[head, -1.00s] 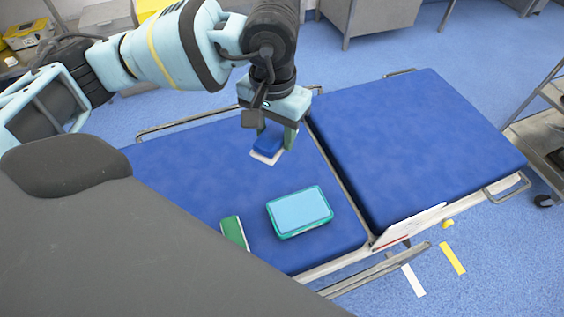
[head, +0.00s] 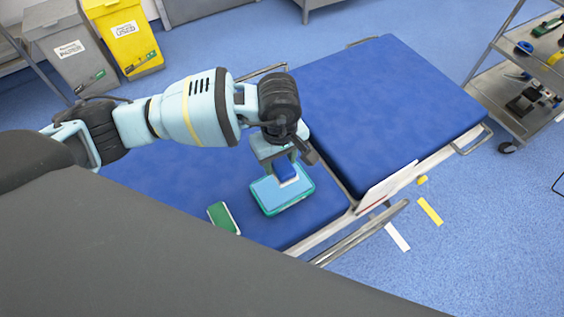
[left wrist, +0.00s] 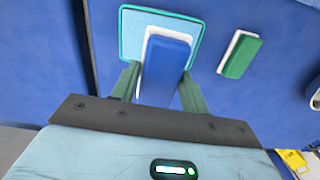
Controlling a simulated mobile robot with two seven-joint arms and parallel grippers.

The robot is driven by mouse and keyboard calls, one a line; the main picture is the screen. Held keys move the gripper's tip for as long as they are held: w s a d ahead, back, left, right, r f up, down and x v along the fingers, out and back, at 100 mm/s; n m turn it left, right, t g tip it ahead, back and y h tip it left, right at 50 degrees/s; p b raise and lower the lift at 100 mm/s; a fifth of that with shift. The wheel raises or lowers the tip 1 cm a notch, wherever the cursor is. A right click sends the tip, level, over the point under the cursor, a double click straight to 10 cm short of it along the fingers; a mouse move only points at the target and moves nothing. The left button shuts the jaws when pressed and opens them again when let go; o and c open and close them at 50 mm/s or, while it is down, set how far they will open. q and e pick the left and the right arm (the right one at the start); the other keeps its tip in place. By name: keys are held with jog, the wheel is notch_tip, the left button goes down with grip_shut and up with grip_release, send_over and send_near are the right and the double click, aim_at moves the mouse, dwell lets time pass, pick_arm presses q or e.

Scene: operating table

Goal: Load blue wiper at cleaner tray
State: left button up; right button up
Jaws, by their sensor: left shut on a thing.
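The blue wiper (head: 286,172), a blue block with a white layer, is held by my left gripper (head: 284,163), which is shut on it. In the left wrist view the blue wiper (left wrist: 165,70) sits between the two green fingers (left wrist: 158,88). The cleaner tray (head: 268,197) is light blue with a teal rim and lies on the blue table. It also shows in the left wrist view (left wrist: 133,22), behind the wiper. The wiper is over the tray; whether it touches cannot be told. My right gripper is not in view.
A green and white wiper (head: 223,217) lies on the operating table (head: 385,100) left of the tray. A shelf cart (head: 525,75) stands at the right. Yellow (head: 133,40) and grey (head: 75,55) bins stand at the back left.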

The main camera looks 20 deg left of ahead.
aim_at(282, 171)
pick_arm(q)
jog(key=shift+s+d+f+n, duration=0.15)
jog(key=shift+d+f+n, duration=0.25)
jog(key=shift+f+n, duration=0.3)
jog(key=shift+f, duration=0.1)
jog(key=shift+f+b, duration=0.65)
jog(key=shift+f, duration=0.4)
notch_tip(282, 171, down, 2)
jog(key=shift+f+b, duration=0.25)
jog(key=shift+b, duration=0.55)
jog(key=shift+f+b, duration=0.45)
jog(key=shift+f, duration=0.2)
jog(key=shift+f, duration=0.3)
